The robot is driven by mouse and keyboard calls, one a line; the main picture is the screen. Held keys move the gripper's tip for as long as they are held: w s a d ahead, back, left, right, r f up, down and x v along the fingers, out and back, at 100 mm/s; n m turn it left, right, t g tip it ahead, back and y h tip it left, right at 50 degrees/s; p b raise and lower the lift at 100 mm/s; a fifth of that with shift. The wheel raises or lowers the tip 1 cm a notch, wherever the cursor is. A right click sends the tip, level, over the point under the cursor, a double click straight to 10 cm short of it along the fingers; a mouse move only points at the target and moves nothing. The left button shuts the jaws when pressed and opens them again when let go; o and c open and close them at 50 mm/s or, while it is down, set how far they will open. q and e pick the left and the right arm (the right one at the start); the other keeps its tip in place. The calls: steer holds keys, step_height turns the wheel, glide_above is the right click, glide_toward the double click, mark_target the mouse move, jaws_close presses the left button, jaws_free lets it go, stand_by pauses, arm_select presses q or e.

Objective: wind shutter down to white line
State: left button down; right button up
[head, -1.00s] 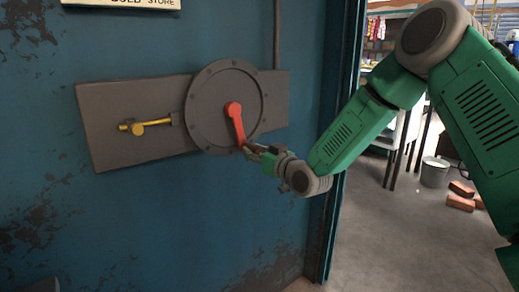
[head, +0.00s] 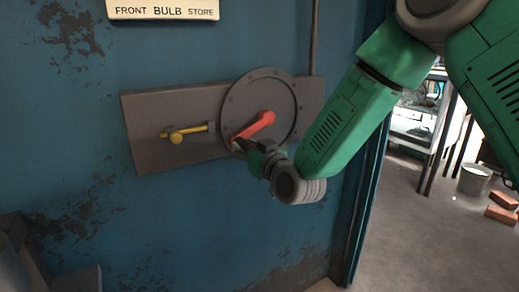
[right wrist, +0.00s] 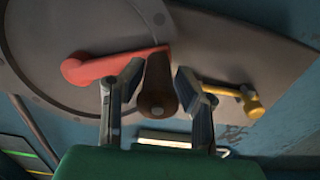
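The red crank (head: 255,125) is mounted on a round grey disc (head: 283,92) on the blue wall. Its arm slants down-left from the hub. My right gripper (head: 240,145) is at the crank's outer end. In the right wrist view, its fingers (right wrist: 158,75) stand on both sides of the crank's brown handle (right wrist: 157,85) and look closed around it; exact contact is hard to see. The red crank arm (right wrist: 105,66) runs left from there. The shutter and white line are not recognisable in these views. My left gripper is not in view.
A yellow lever (head: 190,132) sits on the grey plate (head: 150,105) left of the disc. A sign (head: 163,11) reads FRONT BULB STORE. At right, past the wall's edge, are a bucket (head: 473,180) and bricks (head: 502,215) on open floor.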

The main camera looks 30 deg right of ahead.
steer(key=o, duration=0.5)
steer(key=shift+f, duration=0.1)
steer(key=shift+a, duration=0.1)
steer(key=shift+w, duration=0.1)
steer(key=s, duration=0.4)
steer(key=s+d, duration=0.1)
steer(key=s, duration=0.7)
steer(key=shift+d, duration=0.3)
